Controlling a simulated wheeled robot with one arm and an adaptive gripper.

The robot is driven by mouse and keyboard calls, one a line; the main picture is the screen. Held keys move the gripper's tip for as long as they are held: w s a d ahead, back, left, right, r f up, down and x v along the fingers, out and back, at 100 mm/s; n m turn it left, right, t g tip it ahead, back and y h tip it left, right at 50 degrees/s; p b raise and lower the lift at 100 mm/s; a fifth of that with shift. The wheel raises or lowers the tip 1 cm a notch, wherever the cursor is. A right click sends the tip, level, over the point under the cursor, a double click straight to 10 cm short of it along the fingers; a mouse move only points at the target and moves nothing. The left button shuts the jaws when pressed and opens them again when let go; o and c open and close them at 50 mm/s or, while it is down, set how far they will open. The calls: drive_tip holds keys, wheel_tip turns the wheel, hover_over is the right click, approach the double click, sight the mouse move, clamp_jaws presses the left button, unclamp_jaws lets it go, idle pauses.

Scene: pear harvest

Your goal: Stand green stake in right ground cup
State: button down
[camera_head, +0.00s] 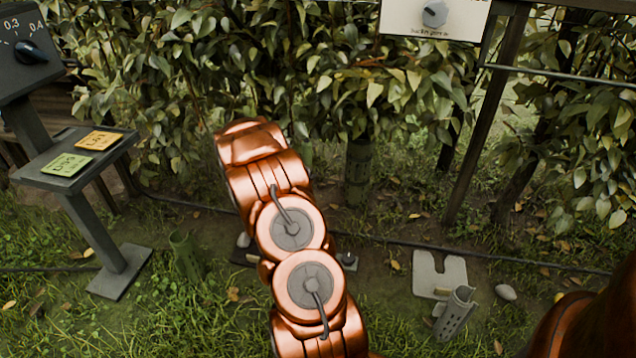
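I cannot make out the green stake in this view; my copper arm covers the middle of the picture. A grey slotted cup (455,314) stands tilted in the grass at the lower right, its open top up. A dark green cup-like tube (186,256) stands slightly tilted in the grass at the left. I cannot tell for sure which of these are the ground cups. My gripper does not show; my arm rises from the bottom middle and leans left toward the hedge.
A pale notched plate (440,274) and a stone (505,292) lie near the slotted cup. A dark low object (347,261) is partly behind my arm. A stand (75,150) with orange and green cards is at left. A green tube (358,172) surrounds a trunk; a hose crosses the ground.

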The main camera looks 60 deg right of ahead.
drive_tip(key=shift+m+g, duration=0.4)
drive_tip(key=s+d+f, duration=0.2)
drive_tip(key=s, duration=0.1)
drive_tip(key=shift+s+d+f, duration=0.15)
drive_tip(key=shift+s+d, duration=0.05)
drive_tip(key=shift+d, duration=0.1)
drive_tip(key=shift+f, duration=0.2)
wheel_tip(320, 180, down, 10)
drive_tip(key=b, duration=0.5)
idle(1.1)
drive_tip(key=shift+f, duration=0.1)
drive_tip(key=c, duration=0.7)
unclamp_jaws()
